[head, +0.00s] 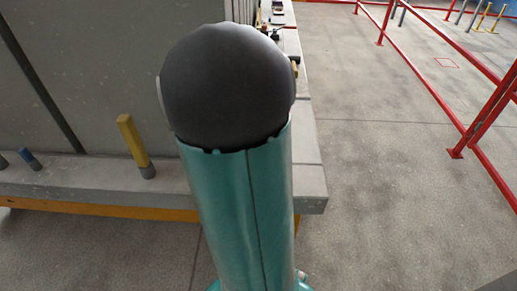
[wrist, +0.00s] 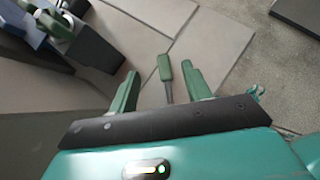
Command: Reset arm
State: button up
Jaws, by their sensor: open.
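My gripper (wrist: 158,84) shows in the wrist view, with its two green fingers spread apart and nothing held between them. Beyond the fingertips, a green-handled peg or tool (wrist: 166,75) with a grey shaft stands or lies at the surface; I cannot tell if it touches anything of mine. In the head view, my teal arm link with a dark round joint fills the middle, and the gripper is not seen there.
In the head view, a grey panel mould (head: 90,180) with a ledge is at left. A yellow peg (head: 133,140) and a blue peg (head: 29,159) stand on it. Red railings (head: 430,90) run at right. Grey floor (head: 385,200) between is clear.

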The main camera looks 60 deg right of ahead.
jog(key=shift+v, duration=1)
jog(key=w+a+r+m+t+y, duration=0.1)
jog(key=w+a+r+m+t, duration=0.2)
jog(key=a, duration=0.5)
jog(key=w+a+r+m+t+y, duration=0.1)
jog(key=w+a+r+m+y, duration=0.15)
jog(key=a+r+m, duration=0.4)
jog(key=a+r+m+t+y, duration=0.2)
jog(key=a, duration=0.9)
jog(key=a+r+m+t+y, duration=0.2)
jog(key=a+r+m+y, duration=0.1)
jog(key=a, duration=0.8)
jog(key=shift+a, duration=0.2)
